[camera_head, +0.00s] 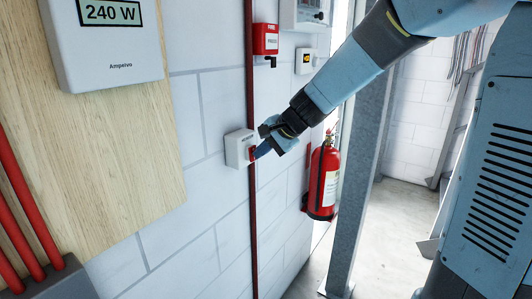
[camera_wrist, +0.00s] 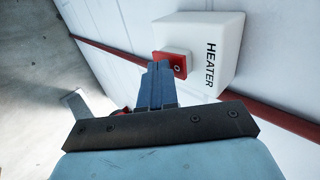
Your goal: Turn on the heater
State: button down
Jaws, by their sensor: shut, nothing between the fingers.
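The heater switch (camera_head: 238,149) is a white box on the block wall, in the middle of the head view. In the wrist view the box (camera_wrist: 224,50) carries the word HEATER and a red rocker (camera_wrist: 172,64) on its face. My gripper (camera_head: 259,152) is shut and empty, with its blue fingertips at the rocker. In the wrist view the fingertips (camera_wrist: 158,68) overlap the rocker's near edge; I cannot tell whether they touch it. The fingers hide part of the rocker, and its on or off position cannot be read.
A meter (camera_head: 106,38) reading 240 W hangs on a wooden board (camera_head: 130,160) at the left. A red box (camera_head: 265,39) and a small yellow-and-black switch (camera_head: 306,61) are higher on the wall. A fire extinguisher (camera_head: 322,183) hangs right of my gripper, near a steel post (camera_head: 358,170).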

jog(key=s+d+f+v, duration=0.1)
jog(key=f+v, duration=0.1)
jog(key=v, duration=1.1)
jog(key=shift+d, duration=0.25)
